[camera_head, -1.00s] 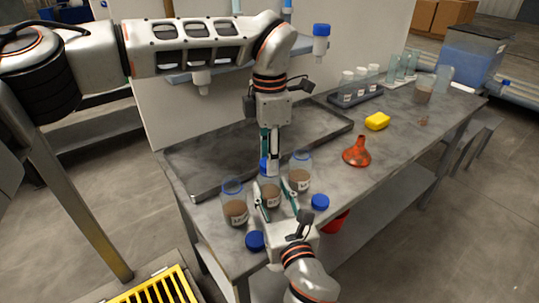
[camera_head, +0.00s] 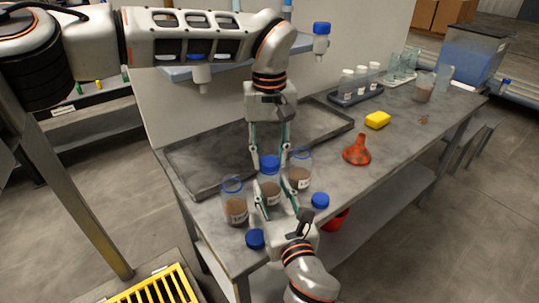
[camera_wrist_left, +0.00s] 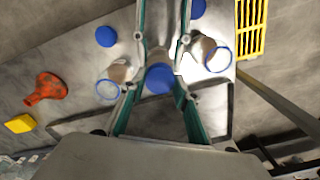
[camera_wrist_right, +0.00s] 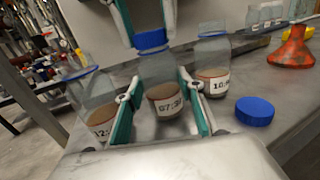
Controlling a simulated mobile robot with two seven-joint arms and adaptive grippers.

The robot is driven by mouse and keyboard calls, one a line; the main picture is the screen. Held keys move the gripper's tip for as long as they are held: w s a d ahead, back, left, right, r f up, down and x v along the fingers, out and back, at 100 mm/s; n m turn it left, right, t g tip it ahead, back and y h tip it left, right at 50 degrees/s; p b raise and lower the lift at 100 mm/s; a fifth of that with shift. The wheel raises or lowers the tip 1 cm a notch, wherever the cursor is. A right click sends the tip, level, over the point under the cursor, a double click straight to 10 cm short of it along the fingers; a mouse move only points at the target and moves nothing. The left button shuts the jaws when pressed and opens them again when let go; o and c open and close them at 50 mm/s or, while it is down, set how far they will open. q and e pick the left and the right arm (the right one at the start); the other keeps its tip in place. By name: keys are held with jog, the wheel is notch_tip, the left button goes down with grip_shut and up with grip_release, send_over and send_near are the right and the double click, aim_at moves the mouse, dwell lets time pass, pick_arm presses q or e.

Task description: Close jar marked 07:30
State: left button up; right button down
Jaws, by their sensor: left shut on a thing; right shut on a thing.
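The jar marked 07:30 (camera_wrist_right: 166,100) stands upright on the bench, with brown contents and a white label. In the head view, the jar (camera_head: 270,191) is the middle one of three. A blue lid (camera_wrist_right: 150,39) sits on its mouth; whether it is fully tightened cannot be told. My right gripper (camera_head: 275,204) is shut on the jar's body, with one finger on each side. My left gripper (camera_head: 269,159) points down from above and is shut on the blue lid (camera_wrist_left: 159,78), its fingers on either side.
Two open jars stand close by, one on the left (camera_head: 235,208) and one on the right (camera_head: 300,176). Loose blue lids lie in front (camera_head: 255,239) and at right (camera_head: 320,201). A tray (camera_head: 192,193), an orange funnel (camera_head: 357,153) and a yellow sponge (camera_head: 377,120) are farther back.

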pick_arm(q)
jog(key=m, duration=0.3)
jog(key=o, duration=0.7)
jog(key=shift+r, duration=2.25)
